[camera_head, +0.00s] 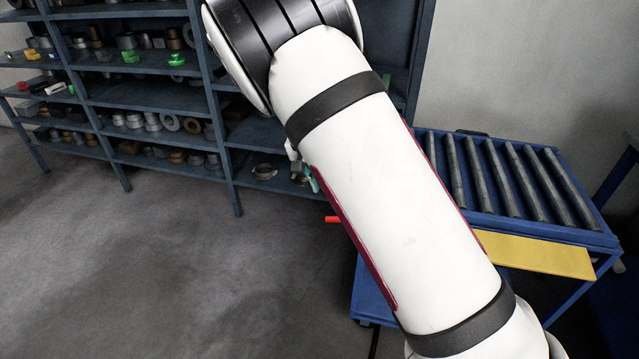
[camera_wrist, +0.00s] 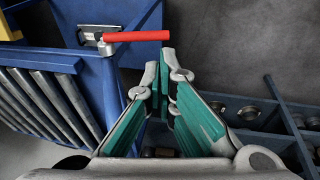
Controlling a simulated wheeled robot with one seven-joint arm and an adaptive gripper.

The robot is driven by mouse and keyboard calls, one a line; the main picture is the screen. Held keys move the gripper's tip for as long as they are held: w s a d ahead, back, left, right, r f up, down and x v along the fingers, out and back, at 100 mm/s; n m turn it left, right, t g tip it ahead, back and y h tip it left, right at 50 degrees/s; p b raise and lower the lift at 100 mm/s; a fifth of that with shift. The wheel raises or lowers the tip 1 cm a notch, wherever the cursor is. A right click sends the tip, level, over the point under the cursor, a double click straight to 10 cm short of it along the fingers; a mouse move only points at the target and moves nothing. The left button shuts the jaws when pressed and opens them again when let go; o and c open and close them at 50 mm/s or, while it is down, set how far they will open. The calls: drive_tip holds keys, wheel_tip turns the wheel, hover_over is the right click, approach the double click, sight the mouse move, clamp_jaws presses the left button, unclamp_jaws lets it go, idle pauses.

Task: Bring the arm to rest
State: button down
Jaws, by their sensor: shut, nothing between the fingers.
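My gripper (camera_wrist: 160,72) shows in the wrist view with its two green-padded fingers drawn together at the tips, and nothing is held between them. In the head view my white arm crosses the middle of the picture from top left to bottom right and hides most of the gripper. Only a small teal bit of my gripper (camera_head: 312,180) shows at the arm's left edge.
A blue roller table (camera_head: 520,222) stands at the right, with a yellow panel (camera_head: 540,255). A red handle (camera_wrist: 137,36) on its blue frame appears just beyond my fingertips. Blue shelves (camera_head: 150,95) with metal parts stand behind. Open grey floor (camera_head: 170,270) lies left.

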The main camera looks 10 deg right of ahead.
idle(0.3)
drive_tip(key=s+d+r+n+y, duration=0.1)
drive_tip(key=s+d+r+y, duration=0.15)
drive_tip(key=s+r, duration=0.65)
drive_tip(key=s+d+r+y, duration=0.1)
drive_tip(key=s+d+r, duration=0.2)
drive_tip(key=s+r, duration=0.6)
drive_tip(key=s+d+r+n+t+p, duration=0.1)
drive_tip(key=s+r+n, duration=0.1)
drive_tip(key=s, duration=0.9)
drive_tip(key=s+d+r+n+t, duration=0.1)
drive_tip(key=s+t, duration=0.1)
drive_tip(key=s, duration=0.9)
drive_tip(key=shift+d+r+n+h+p, duration=0.15)
drive_tip(key=shift+r+n+h+p, duration=0.2)
drive_tip(key=shift+n, duration=0.05)
